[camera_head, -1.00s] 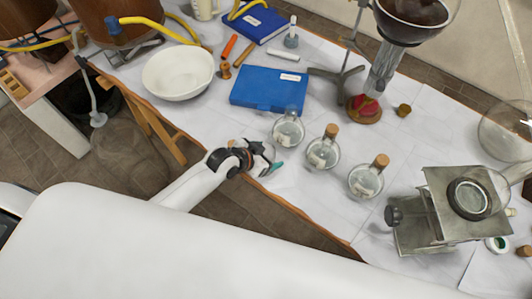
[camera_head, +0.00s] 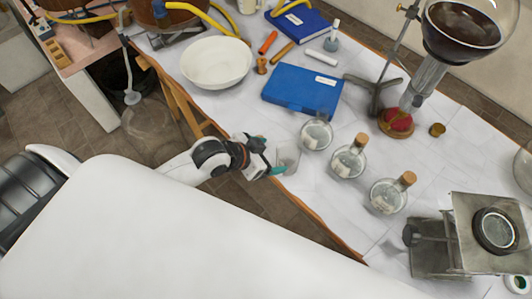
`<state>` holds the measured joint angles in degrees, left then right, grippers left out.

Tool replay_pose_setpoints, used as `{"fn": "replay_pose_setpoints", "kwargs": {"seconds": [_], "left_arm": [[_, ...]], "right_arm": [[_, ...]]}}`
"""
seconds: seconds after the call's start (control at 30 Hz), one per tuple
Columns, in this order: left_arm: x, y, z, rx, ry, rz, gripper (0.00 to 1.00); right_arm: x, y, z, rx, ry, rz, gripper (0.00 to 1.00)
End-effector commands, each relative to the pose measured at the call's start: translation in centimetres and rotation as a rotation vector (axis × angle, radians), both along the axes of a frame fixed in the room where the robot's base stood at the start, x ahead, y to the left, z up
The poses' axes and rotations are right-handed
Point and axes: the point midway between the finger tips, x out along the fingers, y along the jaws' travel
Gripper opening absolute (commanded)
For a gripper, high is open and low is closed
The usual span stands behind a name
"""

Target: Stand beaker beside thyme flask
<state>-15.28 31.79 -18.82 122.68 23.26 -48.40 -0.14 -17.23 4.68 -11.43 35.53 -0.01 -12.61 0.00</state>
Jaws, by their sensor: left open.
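The beaker (camera_head: 289,156), a small clear glass, stands upright on the white table near its front edge. My left gripper (camera_head: 270,158) is open just left of the beaker, its teal fingertips close to the glass; I cannot tell whether they touch. Three round glass flasks stand in a slanting row to the right: a near-left flask (camera_head: 316,136) with no cork visible, a corked middle flask (camera_head: 347,164) and a corked right flask (camera_head: 386,196). Their labels are too small to read, so I cannot tell which is thyme. My right gripper is not in view.
A blue case (camera_head: 301,90) lies behind the flasks, with a white bowl (camera_head: 216,64) to its left. A metal stand (camera_head: 376,92) and a metal apparatus (camera_head: 436,243) are to the right. The table's front edge runs close by the beaker.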

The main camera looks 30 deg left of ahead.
Motion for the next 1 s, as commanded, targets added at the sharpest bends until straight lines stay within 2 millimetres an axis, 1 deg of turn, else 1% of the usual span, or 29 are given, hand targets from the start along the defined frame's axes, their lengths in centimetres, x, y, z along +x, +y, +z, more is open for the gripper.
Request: {"fn": "replay_pose_setpoints", "kwargs": {"seconds": [0.1, 0.37, 0.47, 0.5, 0.57, 0.67, 0.7, 0.77, 0.8, 0.87, 0.9, 0.97, 1.0], "left_arm": [[-0.6, 0.4, 0.6, 0.001, 0.001, 0.0, 0.84], [-0.8, 0.4, 0.8, -0.001, 0.0, 0.001, 0.84], [-0.5, 0.9, -0.2, 0.005, 0.011, 0.018, 0.84], [-0.3, 1.4, -1.3, 0.009, 0.021, 0.036, 0.84], [0.0, 2.4, -3.9, 0.023, 0.046, 0.077, 0.84], [-0.2, 5.1, -10.4, 0.059, 0.112, 0.169, 0.84], [-0.8, 6.2, -13.4, 0.078, 0.143, 0.207, 0.84], [-2.4, 7.7, -18.1, 0.109, 0.197, 0.257, 0.84], [-3.8, 8.5, -21.1, 0.129, 0.234, 0.285, 0.84], [-6.6, 9.4, -25.4, 0.159, 0.294, 0.319, 0.84], [-8.9, 9.8, -28.1, 0.179, 0.335, 0.336, 0.84], [-12.6, 9.9, -31.8, 0.206, 0.4, 0.351, 0.84], [-15.3, 9.8, -33.9, 0.221, 0.442, 0.357, 0.84]], "right_arm": [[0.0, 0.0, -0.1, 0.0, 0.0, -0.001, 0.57], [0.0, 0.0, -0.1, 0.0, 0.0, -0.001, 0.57], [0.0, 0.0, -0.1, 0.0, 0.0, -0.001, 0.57], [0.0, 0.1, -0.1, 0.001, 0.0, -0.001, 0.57], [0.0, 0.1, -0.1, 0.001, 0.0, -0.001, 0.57], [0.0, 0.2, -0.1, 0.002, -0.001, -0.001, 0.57], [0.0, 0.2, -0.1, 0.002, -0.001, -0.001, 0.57], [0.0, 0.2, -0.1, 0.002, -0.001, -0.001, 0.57], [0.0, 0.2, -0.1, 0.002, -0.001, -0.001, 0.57], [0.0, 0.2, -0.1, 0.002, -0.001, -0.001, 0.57], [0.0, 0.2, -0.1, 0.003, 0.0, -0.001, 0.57], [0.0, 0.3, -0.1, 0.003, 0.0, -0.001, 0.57], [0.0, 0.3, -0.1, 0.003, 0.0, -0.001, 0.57]]}}
